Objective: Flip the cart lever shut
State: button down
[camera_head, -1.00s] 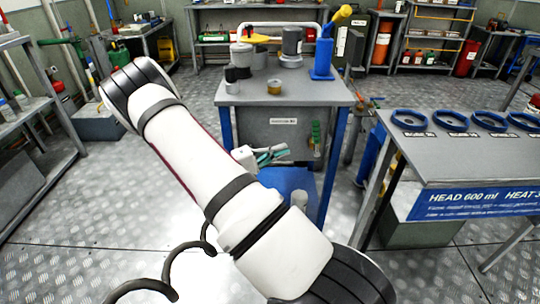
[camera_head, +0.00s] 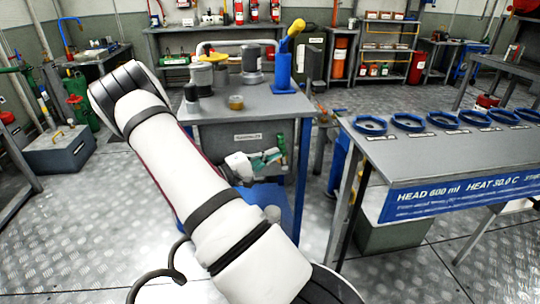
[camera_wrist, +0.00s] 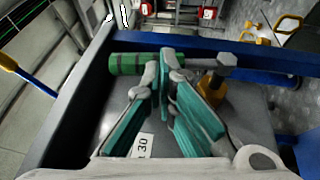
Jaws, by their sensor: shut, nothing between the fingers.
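The cart (camera_head: 215,138) is a grey box on a blue frame. In the wrist view, the lever (camera_wrist: 130,64) has a ribbed green grip and a grey shaft (camera_wrist: 222,60), lying across the view in front of the cart's side. A brass-coloured valve body (camera_wrist: 212,88) is at its right. In the head view the green part (camera_head: 281,143) shows at the cart's right edge. My gripper (camera_wrist: 163,66), with teal finger pads, is shut and empty. Its tips overlap the lever at the grip's right end; I cannot tell whether they touch it. It also shows in the head view (camera_head: 272,158).
A grey table (camera_head: 440,150) with blue rings is at the right. A blue frame bar (camera_wrist: 250,52) runs close behind the lever.

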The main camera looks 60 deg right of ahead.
jog(key=shift+s+d+r+m+t+y+p, duration=0.45)
jog(key=shift+s+d+y+p, duration=0.25)
jog(key=shift+p, duration=0.15)
jog(key=p+v, duration=0.1)
jog(key=v, duration=1.3)
jog(key=shift+w+a+f+p, duration=0.2)
jog(key=shift+w+f+p, duration=0.1)
jog(key=shift+p, duration=0.05)
jog(key=shift+r, duration=0.1)
